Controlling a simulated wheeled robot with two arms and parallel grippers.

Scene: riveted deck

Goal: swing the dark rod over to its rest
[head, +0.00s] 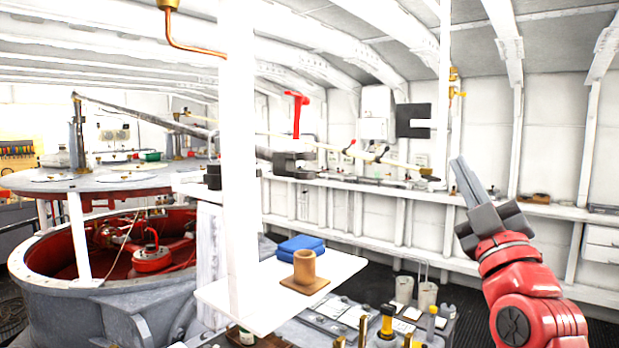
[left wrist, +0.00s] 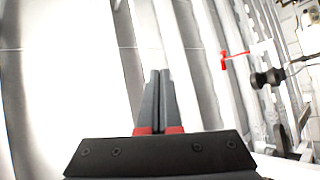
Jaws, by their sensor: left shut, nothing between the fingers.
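A long dark rod (head: 140,111) runs from a grey upright post (head: 77,135) at the left, sloping down to the right. It passes behind a white column and seems to reach a dark block (head: 293,163), beneath a red T-shaped handle (head: 297,112). I cannot tell for sure which part is its rest; a dark notched plate (head: 413,120) shows by the far wall. My left gripper (head: 463,168) is shut and empty, raised at the right, apart from rod and handle. In the left wrist view its fingers (left wrist: 160,85) lie together; the red handle (left wrist: 234,55) shows right of them.
The white column (head: 238,150) stands in front of the rod. A white shelf (head: 330,275) carries blue folded cloths (head: 300,246) and a brown cup-like piece (head: 304,268). A large round grey tub (head: 60,280) fills the left. Bottles and cups stand low in front.

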